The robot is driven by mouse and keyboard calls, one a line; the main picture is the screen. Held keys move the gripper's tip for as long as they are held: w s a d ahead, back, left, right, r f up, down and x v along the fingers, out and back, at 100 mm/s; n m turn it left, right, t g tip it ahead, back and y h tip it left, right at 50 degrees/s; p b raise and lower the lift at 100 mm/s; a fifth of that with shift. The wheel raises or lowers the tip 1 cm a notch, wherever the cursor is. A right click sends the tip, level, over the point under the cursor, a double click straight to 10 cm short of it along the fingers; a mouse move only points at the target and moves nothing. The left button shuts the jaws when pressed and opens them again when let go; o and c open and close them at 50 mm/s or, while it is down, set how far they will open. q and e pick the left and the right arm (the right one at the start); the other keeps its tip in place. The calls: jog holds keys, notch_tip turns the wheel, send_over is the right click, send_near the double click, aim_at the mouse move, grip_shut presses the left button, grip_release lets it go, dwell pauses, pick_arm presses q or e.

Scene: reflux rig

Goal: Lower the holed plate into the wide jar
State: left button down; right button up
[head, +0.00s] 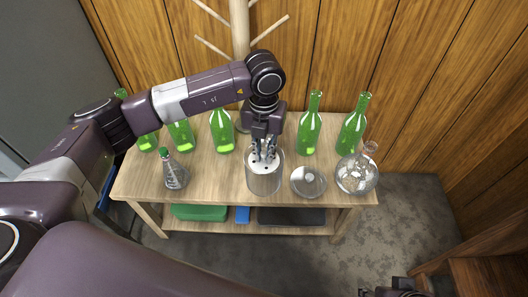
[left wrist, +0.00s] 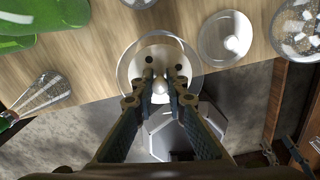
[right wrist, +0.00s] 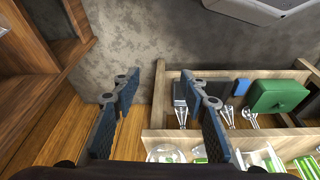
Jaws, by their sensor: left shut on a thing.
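The holed plate (head: 256,167) is a white disc with dark holes and a central knob. My left gripper (head: 264,152) points down from above and is shut on the plate's knob. The wide jar (head: 265,186) is a clear glass cylinder on the table, directly below the gripper. In the left wrist view, the plate (left wrist: 165,54) lies within the round outline of the jar (left wrist: 126,66), at or near its mouth; its exact depth is hard to tell. My right gripper (right wrist: 162,82) is open and empty, away from the table, over the floor.
A round clear lid or dish (head: 308,181) and a round flask of pale pieces (head: 357,176) stand right of the jar. A conical flask (head: 175,173) stands left. Several green bottles (head: 310,125) line the back, before a wooden rack (head: 240,30).

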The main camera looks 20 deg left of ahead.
aim_at(264, 159)
pick_arm(q)
jog(key=shift+f+b, duration=0.7)
jog(key=shift+f, duration=0.4)
jog(key=shift+f+b, duration=0.4)
jog(key=shift+f, duration=0.55)
jog(key=shift+f+b, duration=0.45)
jog(key=shift+b, duration=0.1)
jog(key=shift+f, duration=0.35)
jog(key=shift+f+b, duration=0.15)
jog(key=shift+b, duration=0.2)
pick_arm(e)
jog(key=w+a+r+t, duration=0.2)
jog(key=w+t, duration=0.1)
jog(key=w, duration=0.3)
jog(key=w+a+r+t+y, duration=0.1)
jog(key=w+a+r+t, duration=0.1)
jog(key=w, duration=0.5)
jog(key=shift+w+r+t+y, duration=0.15)
jog(key=shift+r+t+y, duration=0.2)
jog(key=shift+t, duration=0.45)
pick_arm(q)
jog(key=shift+f, duration=0.1)
pick_arm(e)
jog(key=shift+w+a, duration=0.1)
jog(key=shift+a, duration=0.05)
